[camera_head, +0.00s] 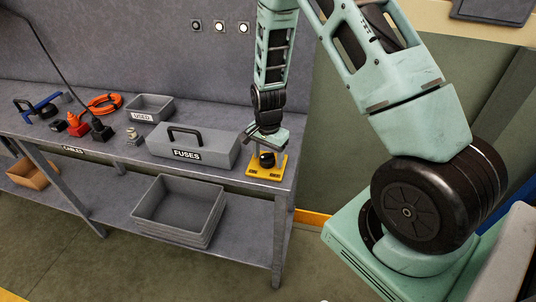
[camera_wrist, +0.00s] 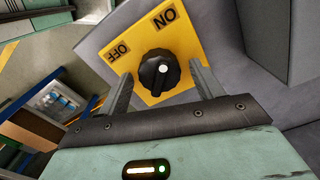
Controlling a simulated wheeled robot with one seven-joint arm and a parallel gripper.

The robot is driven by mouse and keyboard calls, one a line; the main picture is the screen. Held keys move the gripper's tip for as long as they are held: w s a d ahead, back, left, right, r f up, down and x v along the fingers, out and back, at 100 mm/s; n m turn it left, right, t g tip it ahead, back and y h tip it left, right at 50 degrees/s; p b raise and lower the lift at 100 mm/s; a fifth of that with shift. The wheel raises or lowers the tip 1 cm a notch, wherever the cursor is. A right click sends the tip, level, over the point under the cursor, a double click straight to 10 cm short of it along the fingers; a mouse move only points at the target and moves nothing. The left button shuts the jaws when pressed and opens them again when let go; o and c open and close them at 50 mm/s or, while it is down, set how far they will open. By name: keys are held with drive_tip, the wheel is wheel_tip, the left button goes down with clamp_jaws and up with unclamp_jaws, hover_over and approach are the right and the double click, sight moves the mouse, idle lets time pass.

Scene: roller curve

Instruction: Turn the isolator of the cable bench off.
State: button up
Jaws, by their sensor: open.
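The isolator is a yellow plate (camera_head: 252,172) at the right end of the cable bench (camera_head: 200,114), with a black knob (camera_head: 267,160) on it. In the wrist view the plate (camera_wrist: 188,47) shows the labels ON at the top and OFF at the left. The black knob (camera_wrist: 152,82) has a white mark; which label it points to I cannot tell for sure. My gripper (camera_head: 265,148) is above the isolator. In the wrist view my gripper (camera_wrist: 160,71) is open, with one finger on each side of the knob; contact is not clear.
A grey FUSES box (camera_head: 217,141) with a handle stands just left of the isolator. A USED bin (camera_head: 150,107), orange cable (camera_head: 104,103) and red connector (camera_head: 78,124) lie further left. A grey tray (camera_head: 170,224) is on the lower shelf.

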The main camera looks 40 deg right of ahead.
drive_tip(key=c, duration=1)
drive_tip(key=shift+n, duration=0.4)
drive_tip(key=n+b, duration=0.1)
drive_tip(key=n, duration=0.2)
drive_tip(key=shift+w+n, duration=0.1)
drive_tip(key=shift+n, duration=0.3)
drive_tip(key=n+b, duration=0.1)
drive_tip(key=n, duration=0.3)
drive_tip(key=shift+a+n, duration=0.1)
drive_tip(key=shift+n, duration=0.2)
drive_tip(key=n, duration=0.4)
drive_tip(key=shift+w+r+b, duration=0.1)
drive_tip(key=shift+b, duration=0.25)
drive_tip(key=n, duration=0.4)
drive_tip(key=shift+a, duration=0.15)
drive_tip(key=shift+n, duration=0.5)
